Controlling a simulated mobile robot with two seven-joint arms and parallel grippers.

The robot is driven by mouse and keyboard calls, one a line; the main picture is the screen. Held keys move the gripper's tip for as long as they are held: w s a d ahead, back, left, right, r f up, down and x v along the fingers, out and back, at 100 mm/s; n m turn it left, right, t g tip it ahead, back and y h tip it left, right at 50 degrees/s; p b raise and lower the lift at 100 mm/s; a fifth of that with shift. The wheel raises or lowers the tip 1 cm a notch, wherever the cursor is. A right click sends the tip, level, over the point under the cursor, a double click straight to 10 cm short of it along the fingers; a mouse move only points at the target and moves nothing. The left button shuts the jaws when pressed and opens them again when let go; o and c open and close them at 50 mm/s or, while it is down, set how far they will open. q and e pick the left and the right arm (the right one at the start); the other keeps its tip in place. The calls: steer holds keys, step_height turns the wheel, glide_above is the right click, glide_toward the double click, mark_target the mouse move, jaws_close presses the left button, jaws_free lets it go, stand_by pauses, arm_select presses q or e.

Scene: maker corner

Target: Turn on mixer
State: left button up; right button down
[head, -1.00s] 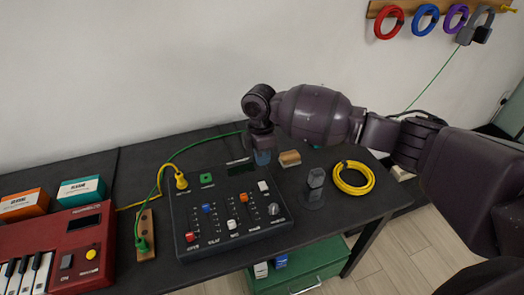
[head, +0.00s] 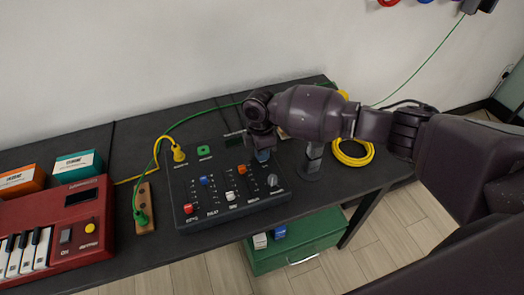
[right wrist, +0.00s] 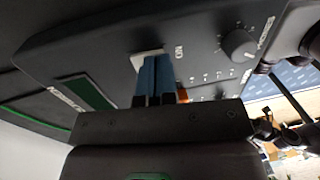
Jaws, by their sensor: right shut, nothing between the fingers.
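In the right wrist view the fingertips (right wrist: 155,62) are at a white switch (right wrist: 146,54) beside an "ON" label. They partly cover it, and I cannot tell if they touch it. In the head view the gripper hides this switch. My left gripper is not in view.
A yellow cable coil (head: 353,157) and a grey stand (head: 312,160) are right of the mixer. A yellow plug (head: 178,153) sits at its back left corner. A red keyboard (head: 70,225) is at the left. A green drawer box (head: 300,245) is below the table.

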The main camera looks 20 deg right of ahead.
steer(key=shift+s+f, duration=0.1)
steer(key=shift+f, duration=0.1)
steer(key=shift+s+p, duration=0.2)
steer(key=shift+p, duration=0.35)
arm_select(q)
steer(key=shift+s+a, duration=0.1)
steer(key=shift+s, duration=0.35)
arm_select(e)
steer(key=shift+f, duration=0.5)
steer(key=shift+w+r+b, duration=0.2)
steer(key=shift+w+b, duration=0.25)
steer(key=shift+b, duration=0.05)
steer(key=shift+w, duration=0.25)
steer(key=r+p, duration=0.2)
steer(key=r, duration=0.1)
steer(key=r+p, duration=0.1)
steer(key=shift+w+a+r+p, duration=0.1)
steer(key=shift+w+r+p, duration=0.2)
steer(key=shift+r+p, duration=0.1)
arm_select(q)
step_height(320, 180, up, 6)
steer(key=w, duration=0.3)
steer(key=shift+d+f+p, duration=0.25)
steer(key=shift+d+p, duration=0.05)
steer(key=shift+p, duration=0.1)
arm_select(e)
step_height(320, 180, up, 10)
steer(key=w, duration=0.1)
